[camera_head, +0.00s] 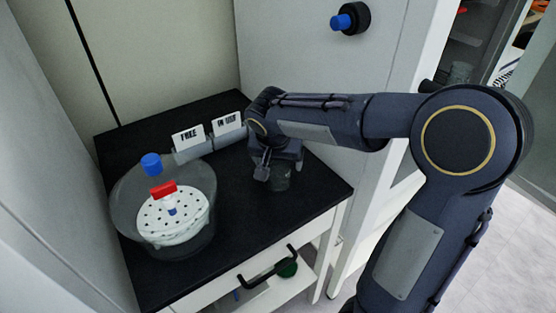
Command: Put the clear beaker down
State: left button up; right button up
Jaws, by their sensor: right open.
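The clear beaker (280,179) stands on the black tabletop (240,236), right of the middle, and looks upright. It is small and dark against the surface. My right gripper (271,174) is open and points down at the beaker from behind and above it. The gripper and wrist hide the beaker's upper part, and I cannot tell whether the fingers touch it. My left gripper is not in the picture.
A large clear vessel (122,211) with a white perforated plate (150,222) and blue knob stands at the left. Two label cards, FREE (188,137) and IN USE (228,123), stand behind. A drawer handle (267,265) juts from the front. The front tabletop is clear.

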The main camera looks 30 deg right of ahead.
jog(key=p+v, duration=0.2)
jog(key=v, duration=0.9)
jog(key=s+a+f+n+t+y, duration=0.1)
jog(key=s+a+f+n+y, duration=0.1)
jog(key=s, duration=0.7)
jog(key=s+a+f+n+t+y, duration=0.1)
jog(key=s+a+f+n+y, duration=0.2)
jog(key=s+f, duration=0.3)
jog(key=s+n+y, duration=0.1)
jog(key=s, duration=0.3)
jog(key=shift+s+f+n+y, duration=0.25)
jog(key=shift+f+n+y, duration=0.05)
jog(key=shift+y, duration=0.1)
